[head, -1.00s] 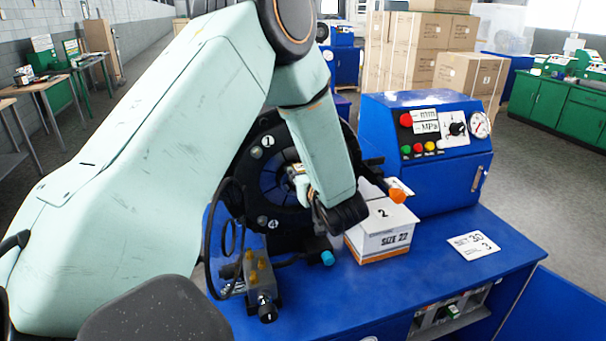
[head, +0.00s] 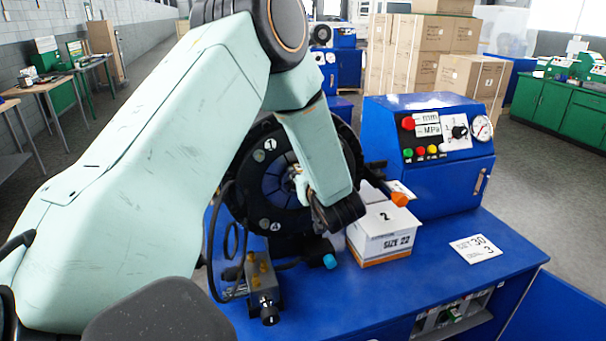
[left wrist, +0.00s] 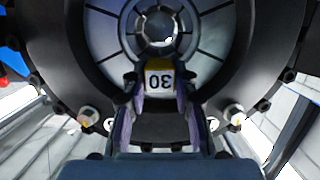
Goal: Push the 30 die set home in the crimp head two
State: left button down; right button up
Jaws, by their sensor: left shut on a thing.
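The crimp head is a black ring of segments with a central bore, on the blue machine bench. It shows in the head view (head: 262,218), partly behind my left arm, and fills the left wrist view (left wrist: 105,35). The 30 die set (left wrist: 160,84), with a white and yellow face marked 30 upside down, is between the fingers of my left gripper (left wrist: 160,95). It sits in front of the lower part of the ring's inner opening; how deep it is cannot be told. In the head view my left gripper (head: 301,188) is mostly hidden by its wrist. My right gripper is out of view.
A white carton (head: 385,238) marked 2 and SIZE 22 stands right of the crimp head. A card (head: 476,249) reading SIZE 30 and 3 lies on the bench. A blue control box (head: 425,170) stands behind. A valve block (head: 262,285) with hoses is in front.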

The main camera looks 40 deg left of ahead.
pick_arm(q)
jog(key=shift+w+a+r, duration=0.25)
jog(key=c, duration=1.5)
grip_release()
jog(key=o, duration=0.5)
jog(key=shift+s+d, duration=0.1)
jog(key=shift+s, duration=0.1)
jog(key=shift+w+f, duration=0.1)
jog(key=shift+f, duration=0.25)
jog(key=v, duration=1.2)
jog(key=shift+r, duration=0.35)
